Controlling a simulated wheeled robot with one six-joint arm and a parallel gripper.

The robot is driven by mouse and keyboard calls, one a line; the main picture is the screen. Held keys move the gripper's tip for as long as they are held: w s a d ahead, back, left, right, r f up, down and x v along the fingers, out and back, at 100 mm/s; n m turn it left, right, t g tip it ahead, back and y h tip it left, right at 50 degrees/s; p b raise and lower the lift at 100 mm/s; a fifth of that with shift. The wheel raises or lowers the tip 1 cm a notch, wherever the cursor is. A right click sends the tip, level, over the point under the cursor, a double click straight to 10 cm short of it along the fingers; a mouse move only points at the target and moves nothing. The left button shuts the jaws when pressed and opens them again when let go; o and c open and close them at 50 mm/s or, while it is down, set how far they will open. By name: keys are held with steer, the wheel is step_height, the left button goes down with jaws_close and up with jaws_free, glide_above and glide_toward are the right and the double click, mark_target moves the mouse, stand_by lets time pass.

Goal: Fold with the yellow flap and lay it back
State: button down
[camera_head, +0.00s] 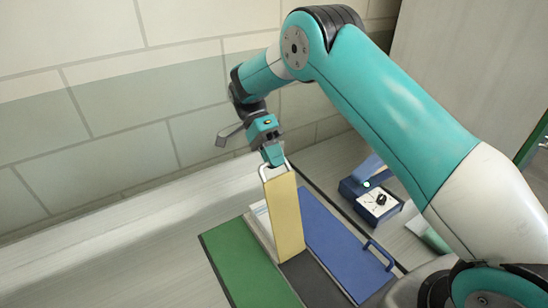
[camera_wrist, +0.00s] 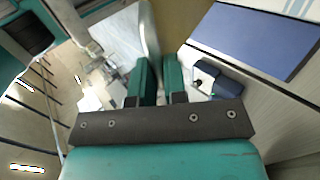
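The yellow flap (camera_head: 284,215) stands nearly upright in the head view, its lower edge at the middle of a flat board. A pale handle (camera_head: 264,171) is at its top edge. My gripper (camera_head: 273,160) is at that handle, above the flap. In the wrist view the two green fingers of my gripper (camera_wrist: 159,72) are close together with the pale handle (camera_wrist: 150,35) between them, so it looks shut on the handle. The flap shows there as a tan strip (camera_wrist: 185,18). What lies behind the flap is partly hidden.
A green panel (camera_head: 247,265) lies flat left of the flap. A blue panel (camera_head: 345,245) with a blue handle (camera_head: 378,253) lies flat on its right. A dark blue device (camera_head: 376,203) stands behind the right side. A tiled wall (camera_head: 110,110) closes the back.

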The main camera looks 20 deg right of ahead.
steer(key=c, duration=1.2)
jaws_free()
steer(key=shift+f, duration=0.25)
steer(key=shift+o, duration=0.2)
steer(key=shift+r, duration=0.1)
steer(key=p+v, duration=0.2)
steer(key=v, duration=0.5)
steer(key=shift+w, duration=0.15)
steer(key=shift+r, duration=0.1)
